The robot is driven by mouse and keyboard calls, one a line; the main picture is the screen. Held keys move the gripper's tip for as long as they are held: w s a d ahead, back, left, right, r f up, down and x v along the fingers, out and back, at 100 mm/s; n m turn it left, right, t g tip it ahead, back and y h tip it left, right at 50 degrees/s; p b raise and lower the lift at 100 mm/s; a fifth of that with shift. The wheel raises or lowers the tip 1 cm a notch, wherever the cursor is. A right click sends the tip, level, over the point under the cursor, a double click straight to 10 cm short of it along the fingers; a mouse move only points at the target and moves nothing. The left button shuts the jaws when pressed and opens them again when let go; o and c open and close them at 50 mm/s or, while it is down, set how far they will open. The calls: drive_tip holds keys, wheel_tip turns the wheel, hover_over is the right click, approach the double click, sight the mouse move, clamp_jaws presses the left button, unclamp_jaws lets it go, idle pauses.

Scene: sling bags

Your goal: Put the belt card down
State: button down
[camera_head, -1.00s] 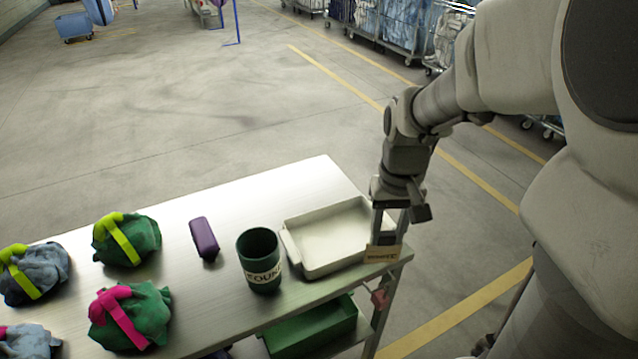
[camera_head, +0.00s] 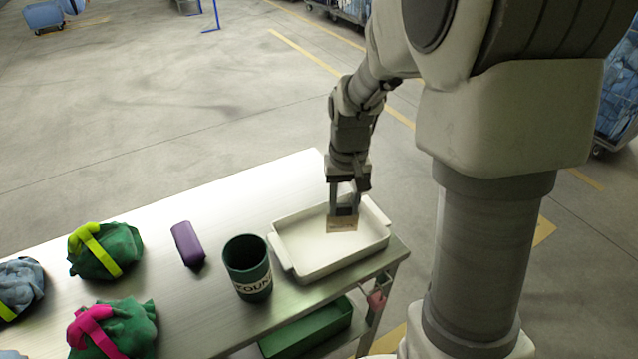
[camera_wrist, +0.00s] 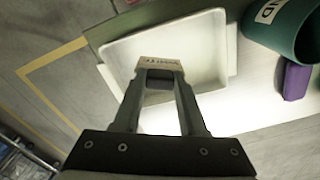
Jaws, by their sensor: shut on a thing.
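The belt card (camera_head: 342,224) is a small tan card with dark print, too small to read in the head view. My gripper (camera_head: 343,208) is shut on it and points down over the white tray (camera_head: 291,262). In the wrist view the card (camera_wrist: 158,63) sits between the fingertips of my gripper (camera_wrist: 160,75), with the pale tray (camera_wrist: 112,58) behind it. The card appears to be above the tray floor. I cannot tell whether its lower edge touches the tray.
A dark green cup (camera_head: 248,268) with a white label stands just left of the tray. A purple case (camera_head: 187,244) lies farther left. Green bags with a yellow strap (camera_head: 106,250) and a pink strap (camera_head: 115,330) lie at left. A green bin (camera_head: 306,330) is below the tabletop.

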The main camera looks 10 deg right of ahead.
drive_tip(key=shift+w+a+f, duration=0.3)
drive_tip(key=shift+w+f, duration=0.3)
drive_tip(key=shift+f, duration=0.45)
drive_tip(key=shift+w+a+f, duration=0.25)
drive_tip(key=shift+w+f, duration=0.4)
drive_tip(key=shift+f, duration=0.4)
drive_tip(key=shift+w+a+f, duration=0.3)
drive_tip(key=shift+w+f, duration=0.3)
drive_tip(key=shift+f, duration=0.45)
drive_tip(key=shift+f, duration=0.15)
drive_tip(key=shift+c, duration=2.3)
unclamp_jaws()
